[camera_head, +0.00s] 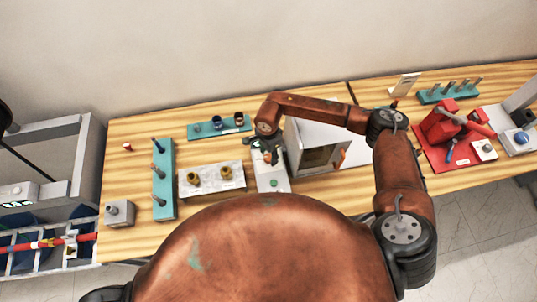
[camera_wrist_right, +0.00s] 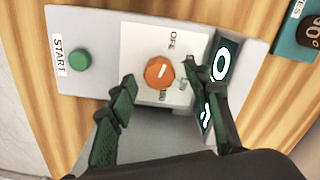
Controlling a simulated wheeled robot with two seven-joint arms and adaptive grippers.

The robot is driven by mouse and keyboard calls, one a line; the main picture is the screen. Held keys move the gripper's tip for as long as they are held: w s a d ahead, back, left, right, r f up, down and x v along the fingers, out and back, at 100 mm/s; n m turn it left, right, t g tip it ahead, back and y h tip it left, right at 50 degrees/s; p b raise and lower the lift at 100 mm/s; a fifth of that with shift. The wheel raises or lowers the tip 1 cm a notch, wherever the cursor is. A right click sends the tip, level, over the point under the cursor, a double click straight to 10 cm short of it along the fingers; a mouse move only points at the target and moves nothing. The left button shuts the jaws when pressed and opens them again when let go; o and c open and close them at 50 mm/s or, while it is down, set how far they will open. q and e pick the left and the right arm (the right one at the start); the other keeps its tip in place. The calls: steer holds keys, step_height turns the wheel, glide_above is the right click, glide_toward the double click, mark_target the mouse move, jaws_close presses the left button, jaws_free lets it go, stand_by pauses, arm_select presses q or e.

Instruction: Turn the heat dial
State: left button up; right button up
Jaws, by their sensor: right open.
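The heat dial (camera_wrist_right: 158,72) is a round orange knob with a white pointer line, set on a white plate marked OFF. The plate is on the grey control panel (camera_wrist_right: 92,28). My right gripper (camera_wrist_right: 159,78) is open, with one finger on each side of the dial; I cannot tell if either finger touches it. In the head view my right gripper (camera_head: 266,148) is over the control panel (camera_head: 273,184), beside the white oven (camera_head: 328,133), and mostly covers the dial. My left gripper is not in view.
A green START button (camera_wrist_right: 80,60) and a digital display (camera_wrist_right: 216,82) flank the dial. In the head view a grey block with brass fittings (camera_head: 212,179) stands left of the panel, near teal racks (camera_head: 163,180). A red fixture (camera_head: 450,130) is at the right.

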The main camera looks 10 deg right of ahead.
steer(key=shift+f, duration=0.75)
steer(key=shift+c, duration=0.5)
steer(key=c, duration=1)
steer(key=shift+c, duration=0.2)
